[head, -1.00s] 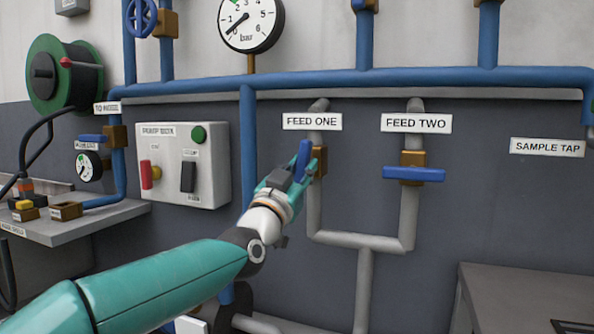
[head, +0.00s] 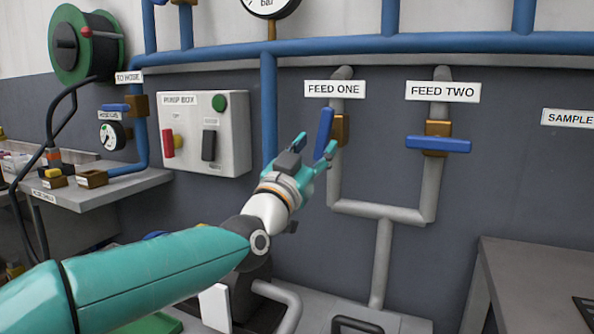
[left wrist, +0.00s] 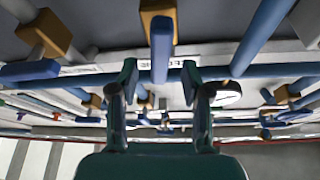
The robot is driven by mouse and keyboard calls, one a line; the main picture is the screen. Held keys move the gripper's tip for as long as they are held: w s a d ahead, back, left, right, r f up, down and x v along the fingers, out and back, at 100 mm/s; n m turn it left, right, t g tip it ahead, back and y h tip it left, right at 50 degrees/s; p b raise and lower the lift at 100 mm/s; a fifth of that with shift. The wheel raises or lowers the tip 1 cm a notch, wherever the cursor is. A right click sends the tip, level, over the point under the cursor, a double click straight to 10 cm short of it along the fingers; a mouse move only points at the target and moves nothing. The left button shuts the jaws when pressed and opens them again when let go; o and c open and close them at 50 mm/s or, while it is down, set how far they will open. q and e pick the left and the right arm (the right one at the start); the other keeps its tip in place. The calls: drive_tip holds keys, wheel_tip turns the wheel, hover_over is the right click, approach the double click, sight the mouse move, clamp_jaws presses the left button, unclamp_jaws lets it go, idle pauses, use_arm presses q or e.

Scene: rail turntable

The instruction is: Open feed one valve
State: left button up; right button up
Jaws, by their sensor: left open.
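The feed one valve has a brass body (head: 341,131) on a grey pipe below the FEED ONE sign (head: 335,90). Its blue handle (head: 324,131) stands upright, roughly in line with the pipe. My left gripper (head: 315,147) is open just below and in front of the handle, with fingertips pointing at it. In the left wrist view, the blue handle (left wrist: 161,50) lies between the lines of the two spread fingers (left wrist: 158,82), and neither finger clearly touches it. My right gripper is not in view.
The feed two valve's blue handle (head: 438,144) lies crosswise to its pipe. A pump box (head: 232,135) with a red lever and green button hangs left of my gripper. A blue pipe (head: 268,105) runs down between. A grey bench (head: 530,275) stands at lower right.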

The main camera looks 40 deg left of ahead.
use_arm(q)
drive_tip(key=v, duration=0.7)
drive_tip(key=shift+s+f, duration=0.15)
drive_tip(key=shift+s, duration=0.1)
